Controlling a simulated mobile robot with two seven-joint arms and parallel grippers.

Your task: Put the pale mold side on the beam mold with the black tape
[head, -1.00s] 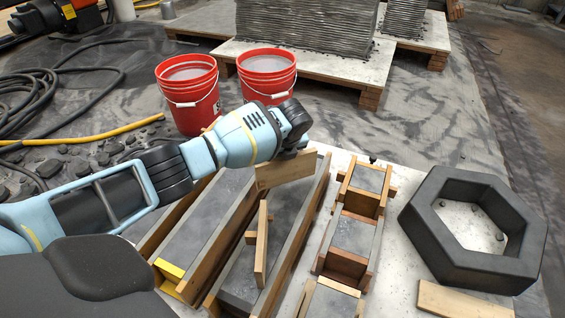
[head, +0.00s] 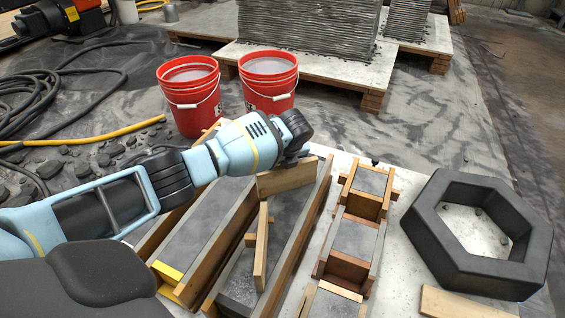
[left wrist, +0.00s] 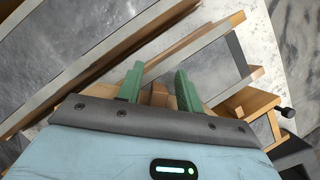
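The pale mold side (head: 286,179), a short light wooden board, stands on edge across the far part of the right-hand beam mold (head: 233,288). My left gripper (head: 292,160) is over its top edge and appears shut on it. In the left wrist view wood shows between the green fingers (left wrist: 158,92). Whether the board touches the mold's walls I cannot tell. The left-hand beam mold (head: 200,237) has yellow tape (head: 168,271) at its near end. I cannot make out black tape. My right gripper is not in view.
Another pale board (head: 465,303) lies in front. Red buckets (head: 190,95) (head: 268,80) stand behind.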

